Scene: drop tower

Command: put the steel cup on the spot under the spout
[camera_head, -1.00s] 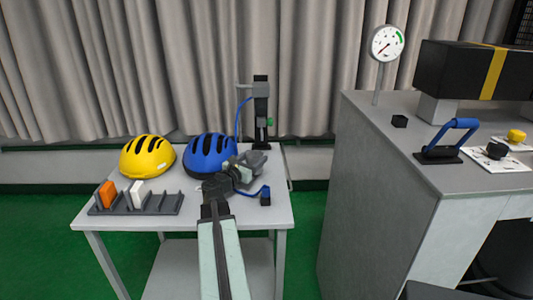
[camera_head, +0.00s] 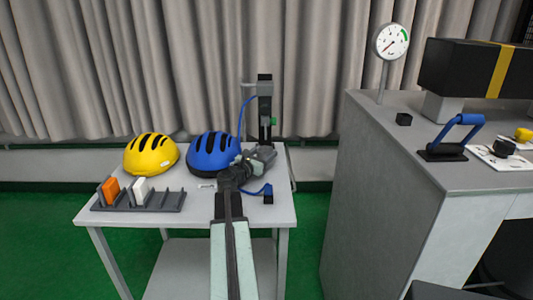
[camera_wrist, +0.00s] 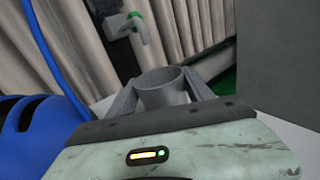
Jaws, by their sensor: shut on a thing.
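The grey steel cup (camera_wrist: 162,90) stands between the two fingers of my gripper (camera_wrist: 165,86), which is shut on it. Its open rim faces up toward the wrist camera. In the head view, my gripper (camera_head: 262,156) is over the right back part of the small table, just in front of the black stand (camera_head: 265,98); the cup is hard to make out there. The grey bent spout with a green collar (camera_wrist: 139,26) shows beyond the cup in the wrist view, a little to its left. The spot under the spout is hidden.
The blue helmet (camera_head: 212,153) is close left of my gripper, with the yellow helmet (camera_head: 151,153) farther left. A slotted rack (camera_head: 160,202) holds an orange and a white piece. A blue hose (camera_head: 240,117) runs by the stand. A grey cabinet (camera_head: 375,190) stands right.

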